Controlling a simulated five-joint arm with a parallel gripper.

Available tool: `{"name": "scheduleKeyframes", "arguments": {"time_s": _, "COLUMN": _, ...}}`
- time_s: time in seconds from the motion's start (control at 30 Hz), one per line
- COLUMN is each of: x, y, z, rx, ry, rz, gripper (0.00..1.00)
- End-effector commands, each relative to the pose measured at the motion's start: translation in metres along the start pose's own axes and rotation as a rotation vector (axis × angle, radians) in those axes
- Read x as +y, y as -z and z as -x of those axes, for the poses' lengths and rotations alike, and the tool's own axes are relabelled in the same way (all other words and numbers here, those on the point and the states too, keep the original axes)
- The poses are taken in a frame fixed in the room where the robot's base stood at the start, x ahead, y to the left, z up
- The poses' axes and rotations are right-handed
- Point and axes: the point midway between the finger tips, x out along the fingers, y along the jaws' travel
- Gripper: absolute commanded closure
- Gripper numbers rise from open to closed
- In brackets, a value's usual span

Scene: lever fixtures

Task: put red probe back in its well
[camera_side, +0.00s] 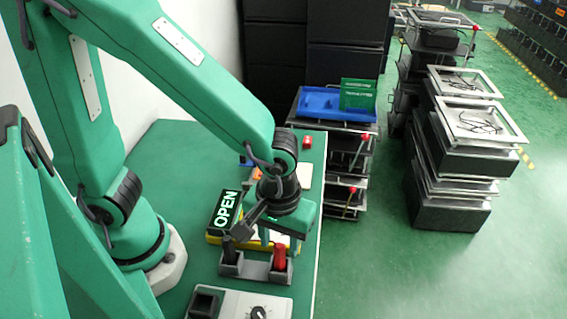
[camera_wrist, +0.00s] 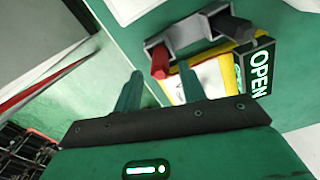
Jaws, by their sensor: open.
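The red probe (camera_side: 279,257) stands roughly upright at the right end of a dark grey two-well holder (camera_side: 256,269). How deep it sits I cannot tell. A black probe (camera_side: 228,250) stands in the holder's left end. My gripper (camera_side: 276,240) is just behind and above the holder, close to the red probe. In the wrist view the fingers of my gripper (camera_wrist: 160,82) are spread and empty. The red probe (camera_wrist: 160,62) shows beyond the gap between the fingertips, at one end of the holder (camera_wrist: 187,38); the black probe (camera_wrist: 231,26) is at the other end.
A yellow-edged meter (camera_side: 215,239) lies behind the holder, with a lit OPEN display (camera_side: 227,210) beside it. A light panel with a knob (camera_side: 258,312) and a dark square socket (camera_side: 205,303) is in front. The green table's right edge is close. Racks stand beyond it.

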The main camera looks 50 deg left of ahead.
Motion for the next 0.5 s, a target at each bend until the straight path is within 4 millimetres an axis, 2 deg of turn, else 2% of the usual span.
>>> {"name": "scheduleKeyframes", "arguments": {"time_s": 0.5, "x": 0.0, "y": 0.0, "z": 0.077, "rx": 0.001, "ry": -0.004, "rz": 0.0, "gripper": 0.59}}
